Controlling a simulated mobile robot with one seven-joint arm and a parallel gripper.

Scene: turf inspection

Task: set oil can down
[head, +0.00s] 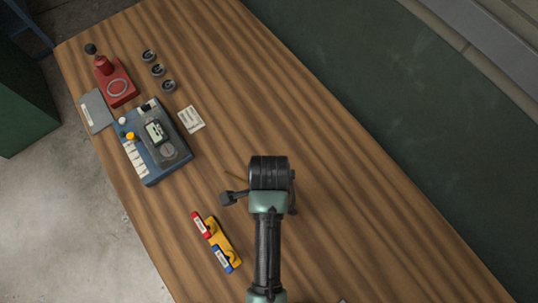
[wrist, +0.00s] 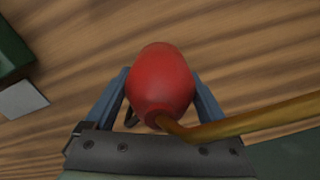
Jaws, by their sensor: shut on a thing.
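The oil can (wrist: 162,80) has a rounded red body and a thin brass spout (wrist: 260,120) running to the right in the wrist view. My gripper (wrist: 160,88) is shut on it, with one blue-grey finger on each side of the body. Wood grain shows behind the can; I cannot tell whether its base touches the wood. In the head view my arm hides the gripper and the can's body.
The wooden bench (head: 330,190) is clear right of my arm. On its left are a red stand (head: 117,88), several small dark round parts (head: 158,70), a blue tray (head: 150,172) holding a meter, a white card (head: 191,119), and a yellow holder (head: 222,245) near my arm.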

